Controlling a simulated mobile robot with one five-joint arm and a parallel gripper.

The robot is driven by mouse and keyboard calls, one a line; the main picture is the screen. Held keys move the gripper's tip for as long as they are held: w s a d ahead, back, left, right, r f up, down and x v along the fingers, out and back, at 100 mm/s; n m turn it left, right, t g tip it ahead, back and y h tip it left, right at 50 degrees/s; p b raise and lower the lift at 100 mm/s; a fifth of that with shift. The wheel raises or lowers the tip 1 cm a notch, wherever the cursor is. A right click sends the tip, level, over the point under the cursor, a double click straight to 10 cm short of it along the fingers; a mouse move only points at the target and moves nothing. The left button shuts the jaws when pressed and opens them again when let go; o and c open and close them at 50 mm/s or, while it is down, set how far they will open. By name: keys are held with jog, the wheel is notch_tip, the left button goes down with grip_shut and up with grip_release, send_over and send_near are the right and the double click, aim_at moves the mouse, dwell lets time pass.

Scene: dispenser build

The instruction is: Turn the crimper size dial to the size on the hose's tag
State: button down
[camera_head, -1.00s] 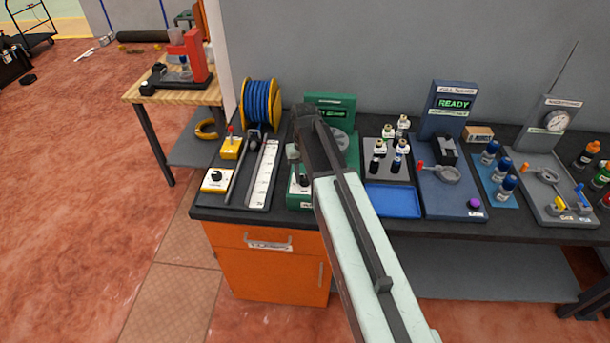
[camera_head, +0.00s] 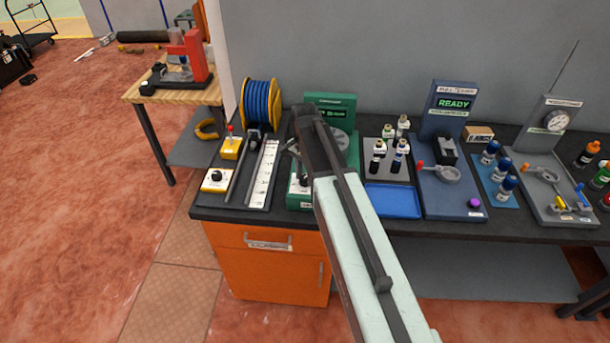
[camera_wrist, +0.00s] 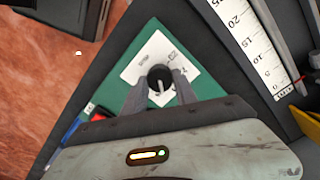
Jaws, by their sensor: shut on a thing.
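The green crimper (camera_head: 331,100) stands on the bench behind my arm, with a small display on its upright back. Its black size dial (camera_wrist: 160,72) sits on a white plate (camera_wrist: 146,57) in the wrist view, with a pale pointer line across it. The plate's marks are too small to read. My gripper (camera_wrist: 159,86) is shut on the dial, one finger on each side. In the head view my gripper (camera_head: 295,147) is over the crimper's front left, and my arm hides much of the crimper. I cannot make out a hose tag.
A bottle rack and blue tray (camera_head: 393,201) are close on the right. Bare floor lies in front of the bench.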

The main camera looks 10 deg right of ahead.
aim_at(305, 178)
jog(key=shift+s+m, duration=0.1)
jog(key=shift+m, duration=1.2)
jog(key=c, duration=1)
grip_release()
jog(key=shift+o, duration=0.2)
notch_tip(305, 178, up, 8)
jog(key=p, duration=0.8)
jog(key=shift+f, duration=0.1)
